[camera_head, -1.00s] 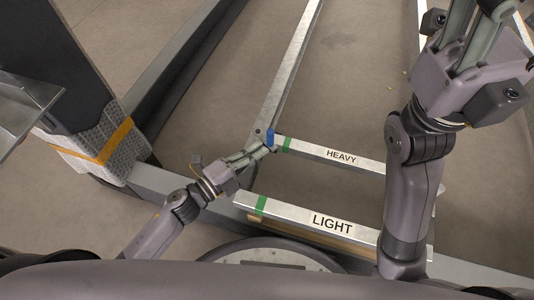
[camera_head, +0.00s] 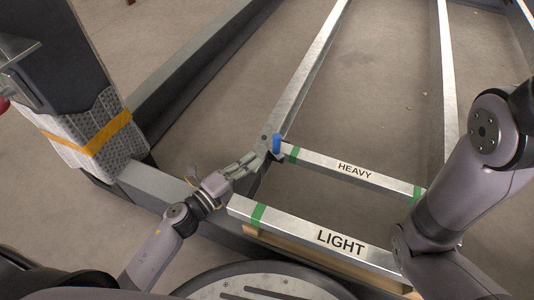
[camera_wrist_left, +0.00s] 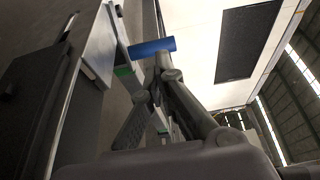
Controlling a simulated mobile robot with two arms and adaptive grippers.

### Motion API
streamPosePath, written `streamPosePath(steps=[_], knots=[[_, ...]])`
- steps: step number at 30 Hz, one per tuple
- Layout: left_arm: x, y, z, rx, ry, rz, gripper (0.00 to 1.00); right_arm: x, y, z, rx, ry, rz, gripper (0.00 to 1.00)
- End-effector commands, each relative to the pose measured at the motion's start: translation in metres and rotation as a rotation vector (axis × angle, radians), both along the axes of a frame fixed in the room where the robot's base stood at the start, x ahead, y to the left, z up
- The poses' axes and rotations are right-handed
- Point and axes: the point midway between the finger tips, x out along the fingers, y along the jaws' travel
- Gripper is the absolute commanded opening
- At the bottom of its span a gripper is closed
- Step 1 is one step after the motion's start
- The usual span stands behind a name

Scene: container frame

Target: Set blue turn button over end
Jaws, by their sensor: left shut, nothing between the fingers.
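The blue turn button (camera_head: 277,144) stands upright in the head view, at the left end of the bar marked HEAVY (camera_head: 350,168), beside the metal rail. In the left wrist view the blue button (camera_wrist_left: 151,47) lies across the picture just beyond my fingertips. My left gripper (camera_head: 262,153) is shut with nothing between its fingers. Its tips are close to the left side of the button; I cannot tell whether they touch it. My right arm (camera_head: 455,200) shows at the right of the head view, but its gripper is outside the picture.
The bar marked LIGHT (camera_head: 320,238) lies nearer to me, with green tape on it. A long metal rail (camera_head: 312,70) runs away behind the button. A wrapped post (camera_head: 95,135) with an orange strap stands at the left. Open floor lies between the rails.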

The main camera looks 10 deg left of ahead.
Motion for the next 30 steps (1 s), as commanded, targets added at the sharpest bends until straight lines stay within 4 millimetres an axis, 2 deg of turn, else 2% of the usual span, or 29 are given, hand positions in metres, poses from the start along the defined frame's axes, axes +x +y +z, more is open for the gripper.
streamPosePath(steps=[3, 10, 23, 30], knots=[[0.021, -0.013, -0.002, 0.001, -0.004, -0.001, 0.00, 0.000, 0.000, -0.011, 0.000, 0.000, 0.000, 0.53], [0.046, -0.028, -0.001, 0.001, -0.001, -0.001, 0.00, 0.000, 0.000, -0.019, -0.001, -0.001, 0.000, 0.53], [0.051, -0.032, 0.000, 0.000, 0.001, 0.000, 0.00, 0.000, 0.000, -0.020, -0.001, 0.000, 0.000, 0.53], [0.055, -0.043, 0.002, -0.003, 0.004, 0.000, 0.00, 0.000, 0.000, -0.005, -0.001, 0.001, 0.001, 0.53]])
